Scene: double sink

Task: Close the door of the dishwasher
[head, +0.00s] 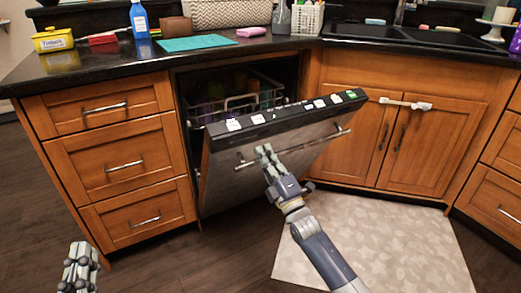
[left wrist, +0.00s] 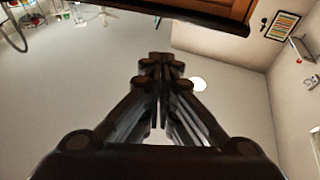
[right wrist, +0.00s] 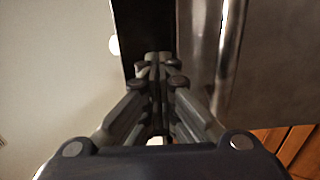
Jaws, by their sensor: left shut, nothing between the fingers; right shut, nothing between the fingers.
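The dishwasher door (head: 235,165) is partly open, tilted out from the cabinet under the counter. It has a dark top edge with labels and a long metal handle (head: 325,139). Racks with dishes (head: 235,101) show inside behind it. My right gripper (head: 265,152) is shut and empty in front of the door's outer face, close to the handle; whether it touches cannot be told. The door also fills the right part of the right wrist view (right wrist: 275,65). My left gripper (head: 82,252) is shut and empty, low at the left, away from the door.
Wooden drawers (head: 125,165) stand left of the dishwasher, and sink cabinet doors (head: 425,145) with a white latch stand right of it. A light patterned mat (head: 375,245) lies on the floor. The black counter (head: 110,62) holds bottles and a teal mat (head: 195,43).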

